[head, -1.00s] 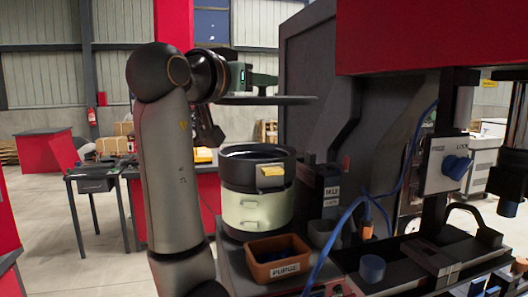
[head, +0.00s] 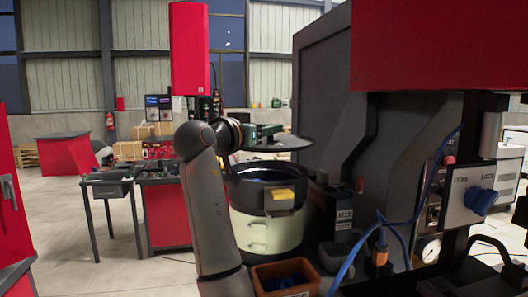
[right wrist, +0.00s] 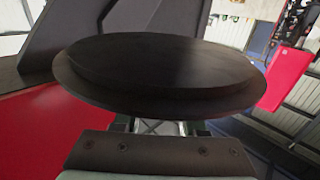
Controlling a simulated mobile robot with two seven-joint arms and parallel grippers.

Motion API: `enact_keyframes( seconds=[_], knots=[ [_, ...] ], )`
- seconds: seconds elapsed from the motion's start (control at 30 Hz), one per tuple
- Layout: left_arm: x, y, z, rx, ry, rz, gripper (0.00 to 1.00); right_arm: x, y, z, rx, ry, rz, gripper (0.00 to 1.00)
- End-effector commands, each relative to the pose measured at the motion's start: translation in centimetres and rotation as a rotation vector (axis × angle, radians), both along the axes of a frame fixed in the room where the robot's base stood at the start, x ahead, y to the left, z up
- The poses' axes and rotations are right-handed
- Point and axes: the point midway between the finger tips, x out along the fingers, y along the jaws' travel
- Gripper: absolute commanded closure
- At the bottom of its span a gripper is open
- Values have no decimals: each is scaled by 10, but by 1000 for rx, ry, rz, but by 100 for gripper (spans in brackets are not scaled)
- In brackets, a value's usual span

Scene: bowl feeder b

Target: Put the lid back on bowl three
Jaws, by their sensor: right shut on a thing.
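The bowl (head: 264,212) stands on the machine's bench, cream below with a dark upper rim and a yellow tab on its front. Its top is open and a dark blue inside shows. The dark round lid (head: 285,143) is in the air just above and behind the bowl's rim, apart from it and nearly level. My right gripper (head: 262,135) is shut on the lid at its left side. In the right wrist view the lid (right wrist: 160,75) fills the middle, and the fingers are largely hidden behind it. My left gripper is in neither current view.
A brown bin (head: 285,277) holding blue parts sits in front of the bowl. A grey machine housing (head: 335,90) rises close to the right of the lid. A blue cable (head: 352,258) and a control box (head: 474,196) stand to the right.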

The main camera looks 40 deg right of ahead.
Motion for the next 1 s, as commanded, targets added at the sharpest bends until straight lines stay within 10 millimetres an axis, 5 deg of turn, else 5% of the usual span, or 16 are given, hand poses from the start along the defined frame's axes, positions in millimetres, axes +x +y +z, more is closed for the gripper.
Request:
enact_keyframes(
  seconds=[0.4,0.6,1.0],
  knots=[
    [0,0,11,0,1,0,100,29,-19,-41,-2,3,0,100],
    [0,0,19,0,1,0,100,28,-18,-65,-3,-1,1,100],
    [0,0,16,1,1,-1,100,28,-18,-73,-2,-3,1,100]
  ],
)
